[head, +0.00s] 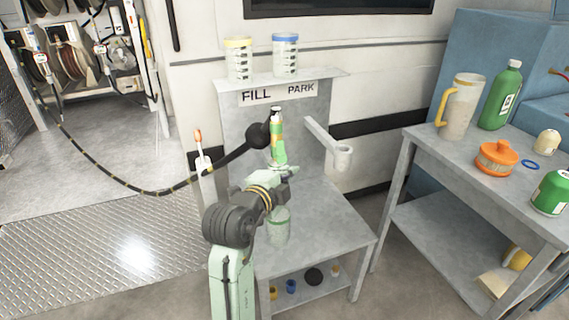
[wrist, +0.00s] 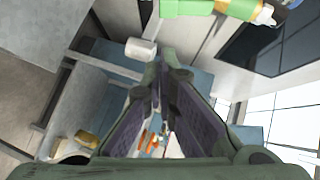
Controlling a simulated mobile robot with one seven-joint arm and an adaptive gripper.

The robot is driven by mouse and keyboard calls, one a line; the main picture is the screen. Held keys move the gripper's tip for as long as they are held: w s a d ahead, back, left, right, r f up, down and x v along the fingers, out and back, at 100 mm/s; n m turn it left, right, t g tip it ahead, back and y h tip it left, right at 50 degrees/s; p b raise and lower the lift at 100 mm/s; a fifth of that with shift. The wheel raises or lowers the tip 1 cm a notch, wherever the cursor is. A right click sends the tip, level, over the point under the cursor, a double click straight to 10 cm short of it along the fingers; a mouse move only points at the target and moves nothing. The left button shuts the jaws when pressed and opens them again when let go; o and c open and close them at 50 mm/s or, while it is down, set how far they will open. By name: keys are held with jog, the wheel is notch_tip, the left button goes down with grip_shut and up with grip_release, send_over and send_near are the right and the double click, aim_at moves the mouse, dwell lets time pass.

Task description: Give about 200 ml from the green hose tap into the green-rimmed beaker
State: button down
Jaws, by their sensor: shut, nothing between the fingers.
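The green hose tap (head: 277,143) stands upright under the FILL label, joined to the black hose at a round black ball. It also shows at the top edge of the wrist view (wrist: 200,8). The green-rimmed beaker (head: 278,228) stands below it on the stand's shelf, partly hidden by my arm. Any liquid level in it is too small to tell. My gripper (head: 287,173) is just below the tap's green body, largely hidden by my wrist. In the wrist view my gripper (wrist: 163,65) has its fingertips together, with nothing between them and the tap apart from them.
An empty grey holder (head: 342,155) sticks out under the PARK label. Yellow-rimmed (head: 238,60) and blue-rimmed (head: 285,55) beakers stand on the top shelf. The hose (head: 150,191) sags across the left. A side table (head: 470,165) at right carries a jug and bottles.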

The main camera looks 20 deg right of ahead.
aim_at(281, 152)
jog(key=w, duration=0.1)
jog(key=w+f+p, duration=0.1)
jog(key=w, duration=0.1)
jog(key=w+d, duration=0.1)
jog(key=w, duration=0.1)
jog(key=shift+w+d+f, duration=0.1)
jog(key=shift+w+f, duration=0.05)
jog(key=shift+f, duration=0.2)
